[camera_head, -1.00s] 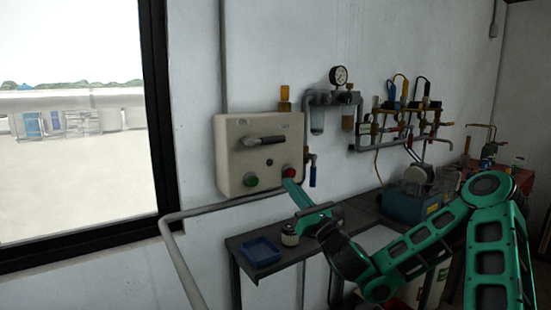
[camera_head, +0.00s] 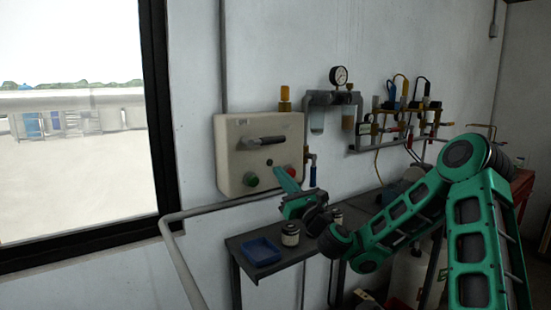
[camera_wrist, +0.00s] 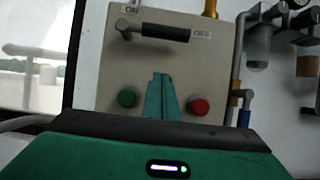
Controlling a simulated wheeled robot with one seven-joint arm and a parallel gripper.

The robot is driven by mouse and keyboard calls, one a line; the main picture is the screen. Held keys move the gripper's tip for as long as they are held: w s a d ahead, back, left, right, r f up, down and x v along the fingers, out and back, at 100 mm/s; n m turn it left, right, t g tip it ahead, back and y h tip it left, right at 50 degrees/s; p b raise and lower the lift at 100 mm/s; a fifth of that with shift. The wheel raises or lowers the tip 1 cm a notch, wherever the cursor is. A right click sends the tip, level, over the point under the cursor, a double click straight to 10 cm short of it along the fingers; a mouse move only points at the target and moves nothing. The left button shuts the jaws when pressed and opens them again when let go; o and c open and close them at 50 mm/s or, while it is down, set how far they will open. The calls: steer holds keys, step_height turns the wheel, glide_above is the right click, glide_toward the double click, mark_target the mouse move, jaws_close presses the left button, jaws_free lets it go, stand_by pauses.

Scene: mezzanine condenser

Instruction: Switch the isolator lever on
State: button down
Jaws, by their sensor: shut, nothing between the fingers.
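The isolator lever (camera_head: 264,141) is a dark grey bar on the front of a beige wall box (camera_head: 229,165). In the wrist view the lever (camera_wrist: 165,32) lies nearly level, its handle reaching right toward the OFF label, with the ON label above its left end. My gripper (camera_head: 282,173) is shut and empty, in front of the box's lower right part. In the wrist view its fingertips (camera_wrist: 159,78) show below the lever, apart from it in the picture, between the green button (camera_wrist: 127,97) and the red button (camera_wrist: 198,105).
A grey bench below the box carries a blue tray (camera_head: 260,251) and a small jar (camera_head: 290,236). A blue-handled valve (camera_head: 313,176) and a gauge (camera_head: 339,76) with pipework are right of the box. A conduit (camera_head: 205,210) and a window lie left.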

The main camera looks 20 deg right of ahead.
mark_target(267, 141)
step_height(267, 141, up, 6)
steer(key=w+a, duration=0.1)
steer(key=w, duration=0.1)
steer(key=shift+w, duration=0.4)
steer(key=shift+d, duration=0.1)
stand_by(0.4)
steer(key=shift+r+n+y, duration=0.15)
steer(key=shift+n+y, duration=0.15)
steer(key=shift+n, duration=0.3)
